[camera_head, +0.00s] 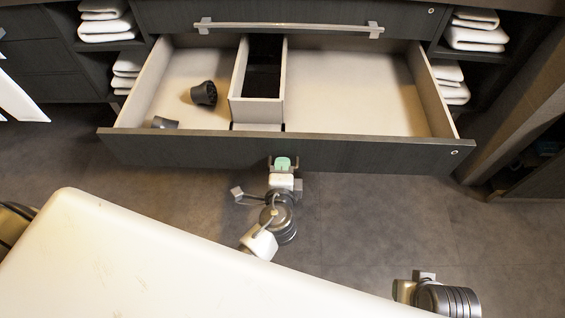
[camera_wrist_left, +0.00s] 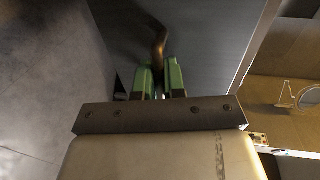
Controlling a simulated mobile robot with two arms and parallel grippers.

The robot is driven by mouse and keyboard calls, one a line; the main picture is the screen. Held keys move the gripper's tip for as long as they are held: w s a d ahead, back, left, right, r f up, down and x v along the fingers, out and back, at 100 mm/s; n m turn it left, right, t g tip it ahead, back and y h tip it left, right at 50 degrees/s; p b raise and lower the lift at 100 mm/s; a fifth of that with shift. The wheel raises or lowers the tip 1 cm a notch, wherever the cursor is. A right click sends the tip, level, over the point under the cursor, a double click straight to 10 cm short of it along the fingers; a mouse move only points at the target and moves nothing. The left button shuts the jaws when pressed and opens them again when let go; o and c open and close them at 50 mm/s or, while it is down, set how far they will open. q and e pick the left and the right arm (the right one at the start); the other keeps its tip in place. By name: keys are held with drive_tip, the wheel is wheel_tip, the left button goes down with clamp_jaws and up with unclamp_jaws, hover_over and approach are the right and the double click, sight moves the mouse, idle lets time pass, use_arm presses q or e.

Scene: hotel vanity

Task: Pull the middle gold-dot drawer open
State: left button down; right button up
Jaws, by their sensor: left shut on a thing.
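The dark drawer (camera_head: 220,149) stands pulled out from the cabinet, its pale inside open to view. A small round dot (camera_head: 454,152) sits at the right end of its front. My left gripper (camera_head: 283,163) is at the middle of the drawer front, and its green fingertips show there. In the left wrist view the green fingers (camera_wrist_left: 159,82) are shut on a curved, bronze-looking handle (camera_wrist_left: 160,45) on the dark front. In the head view this drawer's handle is hidden. Part of my right arm shows at the lower right, but its fingers are not visible.
Above is a closed drawer (camera_head: 350,12) with a long bar handle (camera_head: 290,28). Inside the open drawer are a divider box (camera_head: 258,110) and a dark cup-like item (camera_head: 204,94). Folded towels (camera_head: 475,38) fill side shelves. Grey floor (camera_head: 350,225) lies clear before the drawer.

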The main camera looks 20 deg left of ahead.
use_arm(q)
drive_tip(key=c, duration=1.2)
unclamp_jaws()
drive_tip(key=shift+c, duration=0.2)
use_arm(e)
drive_tip(key=shift+f, duration=0.1)
use_arm(q)
drive_tip(key=v, duration=1)
drive_tip(key=shift+s, duration=0.4)
use_arm(e)
drive_tip(key=shift+a+f, duration=0.1)
drive_tip(key=shift+f, duration=0.55)
use_arm(q)
drive_tip(key=shift+d, duration=0.15)
use_arm(e)
drive_tip(key=shift+w+r, duration=0.15)
